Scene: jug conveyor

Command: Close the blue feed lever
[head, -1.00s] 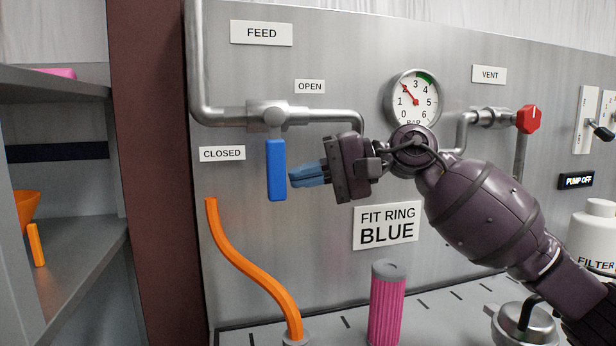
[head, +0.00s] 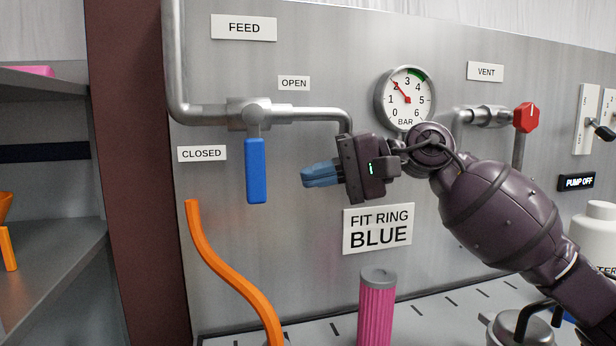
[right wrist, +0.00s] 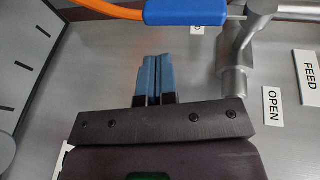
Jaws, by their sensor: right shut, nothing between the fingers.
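The blue feed lever (head: 256,171) hangs straight down from its valve (head: 252,113) on the pipe, beside the CLOSED label (head: 202,153). The OPEN label (head: 293,83) is above and to the right, along the pipe. My right gripper (head: 304,177) is shut and empty, to the right of the lever with a gap between them. In the right wrist view its blue fingers (right wrist: 155,78) are together, and the lever (right wrist: 187,11) lies beyond them at the top, apart from the fingertips. My left gripper is not in view.
A pressure gauge (head: 407,98) sits above my right wrist and reads about 2. A red vent knob (head: 526,117) is to the right. An orange hose (head: 232,275) and a pink ribbed cylinder (head: 376,309) stand below. A brown post (head: 128,173) is at the left.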

